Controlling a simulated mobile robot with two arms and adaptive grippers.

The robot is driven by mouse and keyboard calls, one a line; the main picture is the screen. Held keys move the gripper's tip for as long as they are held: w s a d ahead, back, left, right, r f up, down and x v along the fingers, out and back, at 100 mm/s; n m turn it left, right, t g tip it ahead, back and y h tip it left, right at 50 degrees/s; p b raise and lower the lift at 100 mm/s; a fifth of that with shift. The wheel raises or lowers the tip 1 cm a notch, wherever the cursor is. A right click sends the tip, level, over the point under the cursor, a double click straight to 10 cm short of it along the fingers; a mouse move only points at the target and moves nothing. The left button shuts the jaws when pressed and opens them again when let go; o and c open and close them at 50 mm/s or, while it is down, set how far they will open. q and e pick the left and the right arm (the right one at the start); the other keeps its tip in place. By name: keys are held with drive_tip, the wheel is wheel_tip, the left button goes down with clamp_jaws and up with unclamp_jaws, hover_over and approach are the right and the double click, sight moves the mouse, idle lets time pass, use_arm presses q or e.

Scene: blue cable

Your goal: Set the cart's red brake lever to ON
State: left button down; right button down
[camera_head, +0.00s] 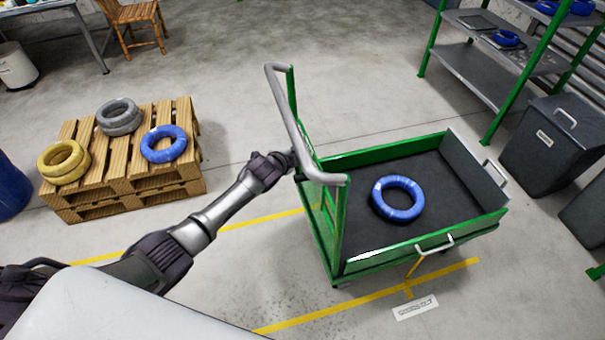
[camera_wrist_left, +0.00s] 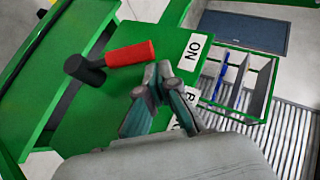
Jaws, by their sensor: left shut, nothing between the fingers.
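The green cart (camera_head: 335,232) stands at centre right in the head view, with a grey push handle (camera_head: 290,110). My left arm reaches to its handle end, and the left gripper (camera_head: 292,158) is partly hidden there. In the left wrist view the red brake lever (camera_wrist_left: 130,53) sticks out from a black pivot (camera_wrist_left: 85,68) on a green panel. Its tip points toward the ON label (camera_wrist_left: 193,50). My left gripper (camera_wrist_left: 160,75) is shut and empty, its fingertips right beside the lever's tip; I cannot tell whether they touch. A second label (camera_wrist_left: 187,112) is mostly hidden behind the fingers.
A blue cable coil (camera_head: 398,198) lies in the cart's bed. A wooden pallet (camera_head: 130,180) with grey, yellow and blue coils stands at the left. Dark bins (camera_head: 550,145) and a green-framed shelf (camera_head: 500,60) are at the right. Floor between pallet and cart is clear.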

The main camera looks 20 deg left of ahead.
use_arm(q)
drive_tip(key=shift+w+a+f, duration=0.35)
drive_tip(key=shift+w+f, duration=0.15)
drive_tip(key=shift+w+a+b, duration=0.1)
drive_tip(key=shift+w+b, duration=0.05)
drive_tip(key=shift+b, duration=0.15)
drive_tip(key=shift+r, duration=0.25)
drive_tip(key=shift+w+a, duration=0.1)
drive_tip(key=shift+w, duration=0.05)
use_arm(e)
drive_tip(key=shift+s+d+f, duration=0.1)
drive_tip(key=shift+f, duration=0.65)
use_arm(q)
drive_tip(key=shift+a, duration=0.1)
use_arm(e)
drive_tip(key=shift+w, duration=0.2)
